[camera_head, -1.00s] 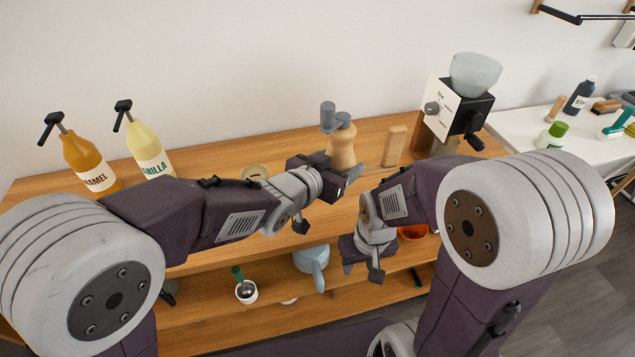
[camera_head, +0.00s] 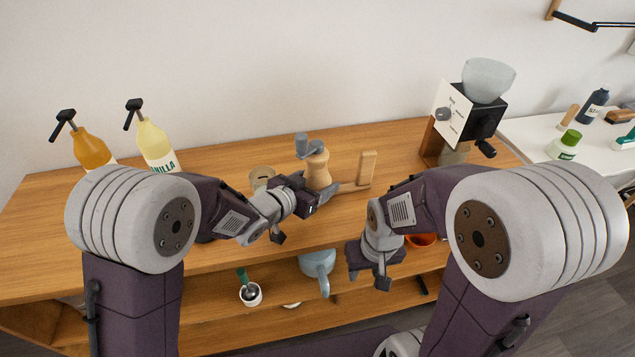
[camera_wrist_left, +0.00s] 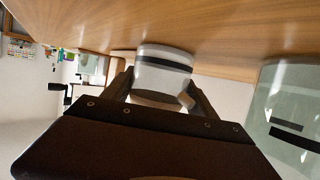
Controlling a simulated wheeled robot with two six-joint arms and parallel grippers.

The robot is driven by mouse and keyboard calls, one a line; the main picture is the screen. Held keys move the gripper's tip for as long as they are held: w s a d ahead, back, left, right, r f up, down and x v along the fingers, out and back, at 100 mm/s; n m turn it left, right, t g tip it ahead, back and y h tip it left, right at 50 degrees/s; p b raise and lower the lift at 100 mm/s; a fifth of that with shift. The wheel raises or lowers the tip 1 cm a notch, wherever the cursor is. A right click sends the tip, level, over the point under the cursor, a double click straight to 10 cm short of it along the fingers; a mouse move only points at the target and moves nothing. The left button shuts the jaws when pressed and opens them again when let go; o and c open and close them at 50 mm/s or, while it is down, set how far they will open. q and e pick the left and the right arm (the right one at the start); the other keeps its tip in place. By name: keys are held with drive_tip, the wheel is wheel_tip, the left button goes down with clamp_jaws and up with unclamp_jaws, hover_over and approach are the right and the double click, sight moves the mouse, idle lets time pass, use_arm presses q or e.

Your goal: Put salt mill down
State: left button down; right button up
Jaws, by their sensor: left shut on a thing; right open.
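The salt mill (camera_head: 318,172) has a turned pale wood body and a grey crank top. In the head view it is upright over the wooden counter, right behind my left gripper (camera_head: 328,197), which is shut on it. The gripper hides its lower part, so I cannot tell whether its base touches the counter. In the left wrist view a pale round part with a dark band (camera_wrist_left: 165,68) sits between the fingers. My right gripper (camera_head: 369,272) is open and empty, low in front of the counter edge.
An upright wooden piece (camera_head: 367,168) is close right of the mill. A round jar (camera_head: 262,178) is to its left. The vanilla bottle (camera_head: 153,145) and caramel bottle (camera_head: 91,149) stand further left. A grinder (camera_head: 465,118) stands at the right. The counter (camera_head: 225,158) is clear toward the back.

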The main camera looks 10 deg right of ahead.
use_arm(q)
drive_tip(key=shift+f, duration=0.15)
drive_tip(key=c, duration=0.5)
unclamp_jaws()
drive_tip(key=shift+r, duration=0.4)
drive_tip(key=p+v, duration=0.1)
drive_tip(key=v, duration=0.8)
drive_tip(key=shift+s+a, duration=0.15)
drive_tip(key=shift+a, duration=0.05)
drive_tip(key=shift+s+a+r+b, duration=0.1)
drive_tip(key=shift+s+a+b, duration=0.4)
drive_tip(key=shift+b, duration=0.55)
drive_tip(key=shift+s+a+r, duration=0.25)
drive_tip(key=shift+s+a, duration=0.1)
